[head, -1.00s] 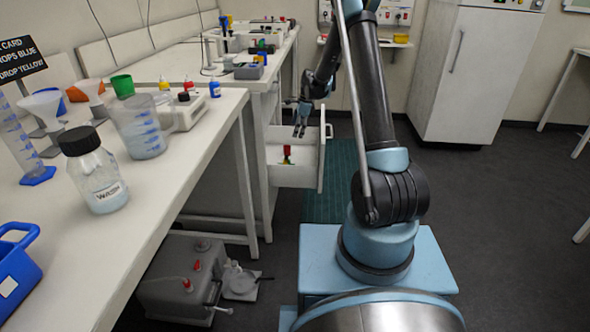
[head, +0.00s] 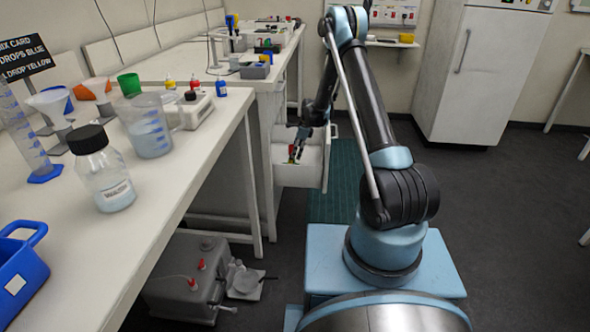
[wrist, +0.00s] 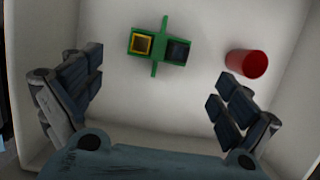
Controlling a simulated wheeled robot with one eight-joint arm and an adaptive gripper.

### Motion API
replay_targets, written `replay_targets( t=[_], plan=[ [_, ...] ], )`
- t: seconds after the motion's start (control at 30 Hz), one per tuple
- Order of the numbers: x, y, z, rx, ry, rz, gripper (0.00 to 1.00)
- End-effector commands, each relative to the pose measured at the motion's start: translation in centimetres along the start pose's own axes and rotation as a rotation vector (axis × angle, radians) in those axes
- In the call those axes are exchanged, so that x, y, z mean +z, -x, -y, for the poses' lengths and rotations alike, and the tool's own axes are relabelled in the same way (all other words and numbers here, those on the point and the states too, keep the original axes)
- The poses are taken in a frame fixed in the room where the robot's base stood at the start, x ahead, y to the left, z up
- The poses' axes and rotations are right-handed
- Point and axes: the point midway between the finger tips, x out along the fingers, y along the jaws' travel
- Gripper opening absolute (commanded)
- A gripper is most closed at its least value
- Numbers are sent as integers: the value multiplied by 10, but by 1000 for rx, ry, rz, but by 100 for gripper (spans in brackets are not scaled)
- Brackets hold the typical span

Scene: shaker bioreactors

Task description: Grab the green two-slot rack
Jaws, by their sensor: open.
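The green two-slot rack (wrist: 158,47) lies on the floor of an open white drawer in the wrist view. Its left slot has a yellow rim, and its right slot looks dark. A thin green bar crosses its middle. My gripper (wrist: 158,98) is open and empty, with its fingers spread to either side below the rack in the picture and apart from it. In the head view my gripper (head: 297,152) is down at the drawer, and the rack shows only as a small patch of colour beside the fingers.
A red cylinder (wrist: 246,63) lies in the drawer right of the rack, close to my right finger. The white drawer (head: 300,176) has raised walls around it. The bench (head: 215,125) with bottles and beakers stands at left.

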Motion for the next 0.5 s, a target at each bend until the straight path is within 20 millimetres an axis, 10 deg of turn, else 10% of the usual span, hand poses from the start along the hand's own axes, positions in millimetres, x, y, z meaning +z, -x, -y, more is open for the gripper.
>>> replay_targets(
  t=[0.5],
  plan=[
    [2,-40,-2,1,2,0,97]
  ],
)
